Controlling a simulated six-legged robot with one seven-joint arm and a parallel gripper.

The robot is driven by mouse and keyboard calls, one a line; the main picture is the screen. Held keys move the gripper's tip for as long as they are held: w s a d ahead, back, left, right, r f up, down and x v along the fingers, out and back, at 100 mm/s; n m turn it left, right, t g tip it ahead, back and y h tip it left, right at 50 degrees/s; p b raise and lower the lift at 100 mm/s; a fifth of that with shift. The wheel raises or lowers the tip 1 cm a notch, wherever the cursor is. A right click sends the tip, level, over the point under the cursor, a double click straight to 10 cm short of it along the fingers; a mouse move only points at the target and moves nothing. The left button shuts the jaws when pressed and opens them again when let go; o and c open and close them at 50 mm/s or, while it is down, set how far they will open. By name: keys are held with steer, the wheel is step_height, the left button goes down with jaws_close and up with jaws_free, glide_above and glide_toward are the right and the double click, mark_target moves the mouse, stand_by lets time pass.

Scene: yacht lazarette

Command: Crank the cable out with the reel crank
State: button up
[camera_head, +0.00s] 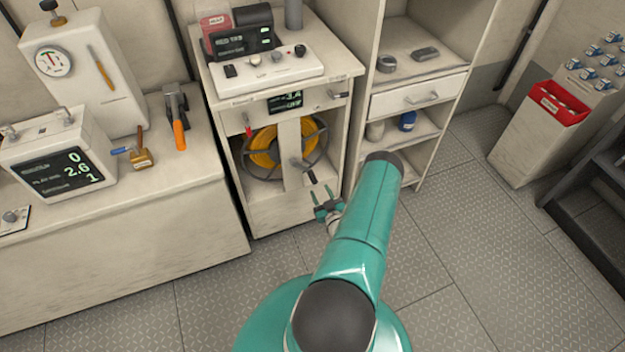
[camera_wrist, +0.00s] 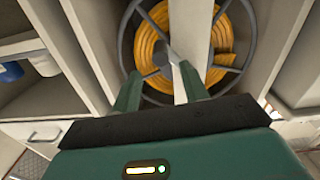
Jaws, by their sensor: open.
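The cable reel, with yellow cable (camera_head: 270,150) wound inside a dark round frame, sits in the open front of the middle cabinet, behind a pale upright post (camera_head: 291,150). The reel crank (camera_head: 309,173) sticks out in front of the post with a dark handle. My gripper (camera_head: 325,203) is in front of and a little below the crank, its fingers open and empty. In the wrist view the yellow cable (camera_wrist: 155,47) lies beyond the fingers, and the crank (camera_wrist: 152,74) shows between the open fingers of my gripper (camera_wrist: 160,85). Whether they touch it I cannot tell.
A small display (camera_head: 285,101) and a red-handled lever (camera_head: 248,128) are above the reel. Open shelves with a drawer (camera_head: 418,97) stand close on the right. A low bench (camera_head: 110,240) is on the left. The floor in front is clear.

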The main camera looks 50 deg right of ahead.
mark_target(314, 179)
steer(key=x, duration=0.7)
steer(key=shift+w, duration=0.15)
jaws_close()
